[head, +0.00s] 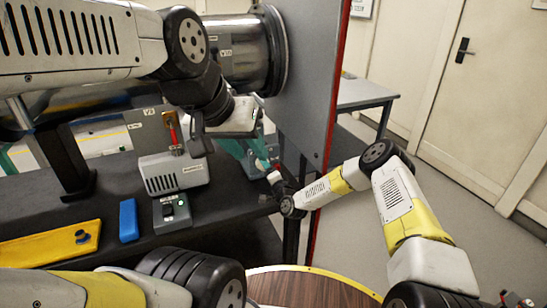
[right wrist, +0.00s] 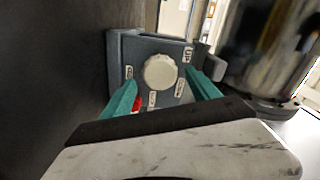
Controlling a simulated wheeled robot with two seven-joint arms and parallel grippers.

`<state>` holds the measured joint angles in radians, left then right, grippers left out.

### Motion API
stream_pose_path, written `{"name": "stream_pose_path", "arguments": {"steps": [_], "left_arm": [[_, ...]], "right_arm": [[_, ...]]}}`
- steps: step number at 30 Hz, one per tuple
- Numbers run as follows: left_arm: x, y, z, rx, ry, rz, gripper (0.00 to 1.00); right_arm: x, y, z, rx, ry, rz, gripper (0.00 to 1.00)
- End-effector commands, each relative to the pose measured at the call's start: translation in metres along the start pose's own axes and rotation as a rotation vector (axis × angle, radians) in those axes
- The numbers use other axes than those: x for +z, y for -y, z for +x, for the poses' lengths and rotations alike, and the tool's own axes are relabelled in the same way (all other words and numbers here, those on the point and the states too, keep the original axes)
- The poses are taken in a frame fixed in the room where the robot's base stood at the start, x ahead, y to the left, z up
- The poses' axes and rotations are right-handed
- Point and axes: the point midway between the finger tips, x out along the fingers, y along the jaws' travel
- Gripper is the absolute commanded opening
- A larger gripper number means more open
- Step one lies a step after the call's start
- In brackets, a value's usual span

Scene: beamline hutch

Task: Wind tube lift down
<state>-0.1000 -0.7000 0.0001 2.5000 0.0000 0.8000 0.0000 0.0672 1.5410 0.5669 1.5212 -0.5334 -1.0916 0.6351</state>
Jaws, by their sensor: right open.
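A dark grey control box with a round white knob (right wrist: 160,72) fills the middle of the right wrist view. Small labels surround the knob; the upper right one seems to read UP. A small red part (right wrist: 137,104) shows at the lower left of the box. My right gripper (right wrist: 163,88) is open, its teal fingers on either side of the knob; I cannot tell whether they touch the box. A large metal cylinder (head: 240,52) with a dark flange is at the top of the head view. My left gripper (head: 244,148) is below it; its fingers are too unclear to judge.
The black bench (head: 100,195) holds a grey slotted box (head: 172,172), a small switch box (head: 173,212), a blue block (head: 128,220) and a yellow plate (head: 50,243). A tall grey panel with a red edge (head: 328,100) stands behind my right forearm.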

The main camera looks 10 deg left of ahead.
Motion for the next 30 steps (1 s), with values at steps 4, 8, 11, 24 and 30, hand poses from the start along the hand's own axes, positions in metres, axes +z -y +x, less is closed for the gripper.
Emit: {"name": "stream_pose_path", "arguments": {"steps": [4, 8, 11, 24, 30], "left_arm": [[0.0, 0.0, 0.0, 0.0, 0.0, 0.0, 0.36], [0.0, 0.0, 0.0, 0.0, 0.0, 0.0, 0.36], [0.0, 0.0, 0.0, 0.0, 0.0, 0.0, 0.36], [0.0, 0.0, 0.0, 0.0, 0.0, 0.0, 0.36], [0.0, 0.0, 0.0, 0.0, 0.0, 0.0, 0.36]], "right_arm": [[-0.001, -0.001, -0.027, 0.002, 0.0, 0.001, 0.7], [0.0, -0.001, -0.042, 0.003, 0.001, 0.001, 0.7], [0.0, -0.001, -0.048, 0.002, 0.001, 0.0, 0.7], [-0.007, 0.01, -0.046, 0.01, 0.026, -0.04, 0.7], [-0.044, 0.053, -0.043, 0.084, 0.149, -0.237, 0.7]]}}
